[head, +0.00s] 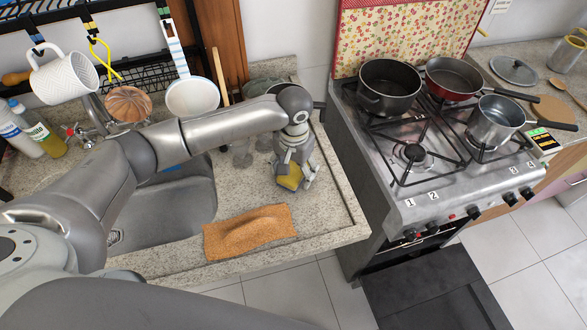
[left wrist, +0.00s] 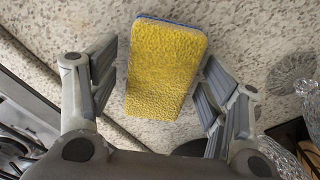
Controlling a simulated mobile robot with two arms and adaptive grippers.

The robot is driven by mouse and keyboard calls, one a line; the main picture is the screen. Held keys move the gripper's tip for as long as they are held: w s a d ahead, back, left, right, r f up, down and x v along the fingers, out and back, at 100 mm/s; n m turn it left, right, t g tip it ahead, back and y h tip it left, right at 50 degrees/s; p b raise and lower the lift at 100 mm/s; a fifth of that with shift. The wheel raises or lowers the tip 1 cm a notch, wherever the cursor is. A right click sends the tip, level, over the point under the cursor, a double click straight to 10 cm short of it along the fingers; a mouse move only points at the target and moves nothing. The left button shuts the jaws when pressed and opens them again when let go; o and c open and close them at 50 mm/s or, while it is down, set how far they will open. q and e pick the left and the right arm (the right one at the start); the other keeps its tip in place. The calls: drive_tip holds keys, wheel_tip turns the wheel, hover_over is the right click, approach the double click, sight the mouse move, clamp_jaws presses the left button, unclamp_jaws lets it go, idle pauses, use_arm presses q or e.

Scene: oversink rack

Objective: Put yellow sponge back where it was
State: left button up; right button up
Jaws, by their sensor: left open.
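The yellow sponge (head: 289,177) is on the speckled stone counter right of the sink in the head view, partly hidden by my left gripper (head: 293,182). In the left wrist view the yellow sponge (left wrist: 166,68) lies between the two fingers of my left gripper (left wrist: 157,90), with a blue edge along its far side. The fingers are spread, with a gap visible at the left finger; the right finger is close beside the sponge. My left gripper points down over it. My right gripper is not in view.
An orange cloth (head: 250,231) lies on the counter's front edge. The sink (head: 180,207) is to the left, and clear glasses (left wrist: 292,75) stand near the gripper. The stove (head: 440,165) with pots is to the right. A white mug (head: 65,78) and ladle (head: 191,97) hang from the rack.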

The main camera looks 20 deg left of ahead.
sight(294, 171)
use_arm(q)
drive_tip(key=shift+r, duration=0.2)
wheel_tip(294, 171, up, 12)
drive_tip(key=b, duration=0.2)
drive_tip(key=shift+f, duration=0.1)
idle(0.5)
